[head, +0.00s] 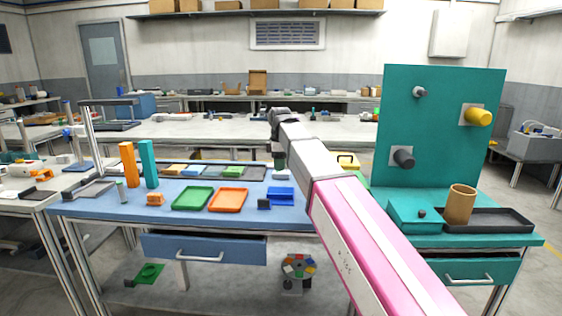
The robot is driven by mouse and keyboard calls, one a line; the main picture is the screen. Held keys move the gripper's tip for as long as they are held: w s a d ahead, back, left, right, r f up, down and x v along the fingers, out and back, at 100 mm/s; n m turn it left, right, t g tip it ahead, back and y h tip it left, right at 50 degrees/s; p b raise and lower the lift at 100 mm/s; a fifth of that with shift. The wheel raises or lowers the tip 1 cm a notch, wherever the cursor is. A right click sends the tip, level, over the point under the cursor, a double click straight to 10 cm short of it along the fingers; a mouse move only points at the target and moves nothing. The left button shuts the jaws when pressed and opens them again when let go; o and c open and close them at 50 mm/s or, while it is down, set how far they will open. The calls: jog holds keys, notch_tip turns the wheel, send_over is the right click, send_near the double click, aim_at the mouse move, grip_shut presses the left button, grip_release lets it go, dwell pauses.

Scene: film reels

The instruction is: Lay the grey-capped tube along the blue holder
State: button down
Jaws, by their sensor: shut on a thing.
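The blue holder (281,196) sits on the blue table, right of the orange tray. My gripper (279,164) hangs down at the end of my arm, above and behind the holder. It is shut on a small pale grey thing (281,175), apart from the holder in the picture. It is too small to tell whether this is the grey-capped tube. A small grey-green tube (122,193) stands upright at the table's left; its cap colour is unclear. My pink and white arm hides part of the table's right side.
A green tray (192,199) and an orange tray (228,200) lie left of the holder, with a small dark block (264,204) beside it. Orange (128,165) and teal (149,164) posts stand at left. A teal pegboard (440,135) rises at right.

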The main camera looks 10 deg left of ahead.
jog(key=shift+f, duration=4.5)
jog(key=c, duration=0.9)
grip_release()
jog(key=shift+c, duration=0.2)
jog(key=shift+o, duration=0.5)
jog(key=shift+r, duration=0.15)
notch_tip(320, 180, up, 10)
jog(key=shift+r, duration=0.25)
